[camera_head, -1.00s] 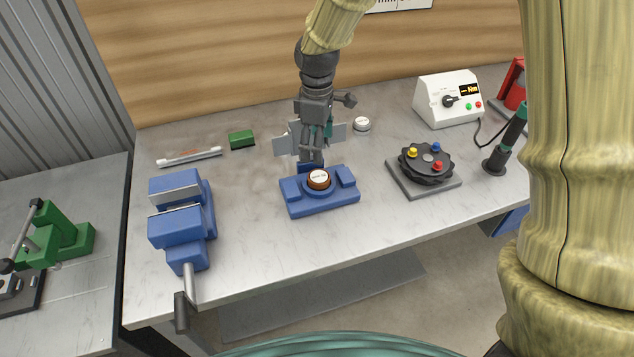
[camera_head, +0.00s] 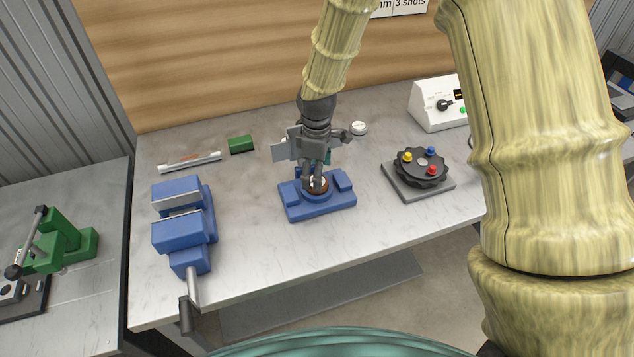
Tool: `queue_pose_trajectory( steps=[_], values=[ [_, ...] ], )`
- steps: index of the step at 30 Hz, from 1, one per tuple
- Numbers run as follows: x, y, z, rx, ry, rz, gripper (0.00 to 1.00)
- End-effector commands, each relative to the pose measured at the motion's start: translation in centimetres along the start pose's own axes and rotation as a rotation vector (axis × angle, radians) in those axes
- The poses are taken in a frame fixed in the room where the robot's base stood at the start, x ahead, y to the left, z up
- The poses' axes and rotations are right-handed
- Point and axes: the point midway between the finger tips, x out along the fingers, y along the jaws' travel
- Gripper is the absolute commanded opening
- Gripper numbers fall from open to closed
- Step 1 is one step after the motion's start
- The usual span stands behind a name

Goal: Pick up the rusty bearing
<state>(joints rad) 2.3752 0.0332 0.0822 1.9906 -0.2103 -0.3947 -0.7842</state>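The rusty bearing (camera_head: 322,187) is a small brown ring with a pale top, seated in the middle of a blue fixture block (camera_head: 318,206) on the workbench. My gripper (camera_head: 314,184) points down over the bearing and hides part of it. The fingertips are at the bearing's height or just above it, but they are small and dark here. I cannot tell whether they are open or closed on it. The bearing still sits in the fixture.
A blue vise (camera_head: 180,230) stands left of the fixture. A black rotary plate with coloured knobs (camera_head: 421,166) is to the right, and a white control box (camera_head: 437,104) behind it. A green block (camera_head: 241,144), a clear tube (camera_head: 189,162) and a white-topped round part (camera_head: 359,128) lie further back.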

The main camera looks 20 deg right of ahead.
Motion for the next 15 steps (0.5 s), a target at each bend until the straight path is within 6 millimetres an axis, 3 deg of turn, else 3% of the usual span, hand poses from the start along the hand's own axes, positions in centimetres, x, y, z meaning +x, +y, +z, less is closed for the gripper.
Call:
queue_pose_trajectory(
  steps=[9, 15],
  values=[
    [2.4, -0.1, 0.1, -0.001, -0.002, -0.001, 0.79],
    [2.7, 0.0, 0.0, -0.002, -0.001, 0.000, 0.79]
  ],
)
